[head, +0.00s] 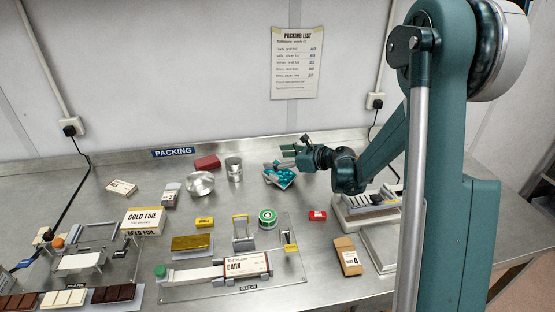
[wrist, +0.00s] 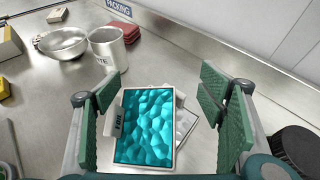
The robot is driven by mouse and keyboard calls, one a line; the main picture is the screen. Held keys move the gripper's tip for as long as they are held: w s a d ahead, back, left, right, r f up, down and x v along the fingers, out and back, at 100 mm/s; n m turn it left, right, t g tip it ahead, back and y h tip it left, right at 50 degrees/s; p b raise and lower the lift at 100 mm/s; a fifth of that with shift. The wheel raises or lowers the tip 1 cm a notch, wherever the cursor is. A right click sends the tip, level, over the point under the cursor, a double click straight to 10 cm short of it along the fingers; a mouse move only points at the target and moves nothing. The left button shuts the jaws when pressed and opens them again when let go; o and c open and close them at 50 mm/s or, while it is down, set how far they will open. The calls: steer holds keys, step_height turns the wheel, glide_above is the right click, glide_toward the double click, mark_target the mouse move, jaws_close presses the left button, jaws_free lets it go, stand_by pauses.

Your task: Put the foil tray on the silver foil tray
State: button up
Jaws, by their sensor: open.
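A foil tray with a crumpled teal surface and a pale rim (wrist: 143,125) lies in the lower middle of the wrist view, with a small printed tag on its left. It overlaps a silver foil tray (wrist: 186,124), which shows only at its right edge; how fully it rests on it cannot be told. In the head view the teal tray (head: 282,178) is at the back of the bench, partly behind my gripper (head: 290,157). My gripper is open, its green-padded fingers (wrist: 160,98) apart on both sides of the teal tray, with gaps between.
A round black brush-like object (wrist: 298,148) is close on the right. The back wall is near; bare bench lies left of the trays.

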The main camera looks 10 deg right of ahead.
steer(key=shift+r, duration=0.1)
steer(key=shift+r+p, duration=0.4)
steer(key=p+v, duration=0.1)
steer(key=v, duration=1.1)
steer(key=shift+f, duration=0.25)
